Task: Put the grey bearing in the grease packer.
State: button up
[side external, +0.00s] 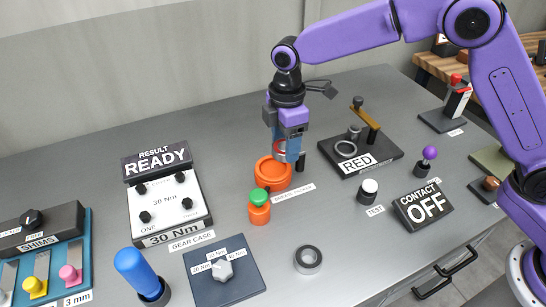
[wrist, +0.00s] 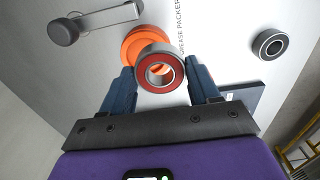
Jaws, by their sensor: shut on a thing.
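My gripper (side external: 286,158) is shut on a bearing with a red face and a grey outer ring (wrist: 160,55), which shows between the blue fingers in the wrist view. It is held above the orange grease packer (side external: 273,178), a round dish that also shows behind the bearing in the wrist view (wrist: 131,45). In the side view the fingers hide most of the held bearing. Another bearing, with a dark face and a grey outer ring (side external: 298,259), lies flat on the bench at the front; it also shows at the right in the wrist view (wrist: 259,45).
An orange pot with a green top (side external: 259,214) stands just in front of the packer. A dark board marked RED (side external: 385,155) with a ring and lever is to the right. A 30 Nm gear case (side external: 168,212) is left. Bare bench surrounds the loose bearing.

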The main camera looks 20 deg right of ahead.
aim_at(273, 171)
jog(key=w+f, duration=0.1)
jog(key=w+a+f, duration=0.1)
jog(key=f, duration=0.2)
jog(key=shift+w+a, duration=0.4)
jog(key=shift+f, duration=1.4)
jog(key=shift+s+f, duration=0.1)
jog(key=shift+f, duration=0.1)
jog(key=shift+s+d+f, duration=0.1)
jog(key=shift+f, duration=0.45)
jog(key=o, duration=1.2)
jog(key=shift+s, duration=0.1)
jog(key=shift+a+r, duration=0.25)
jog(key=shift+r, duration=0.15)
jog(key=r, duration=1.2)
jog(key=shift+w+d+r, duration=0.2)
jog(key=shift+w+r, duration=0.05)
jog(key=shift+r, duration=0.15)
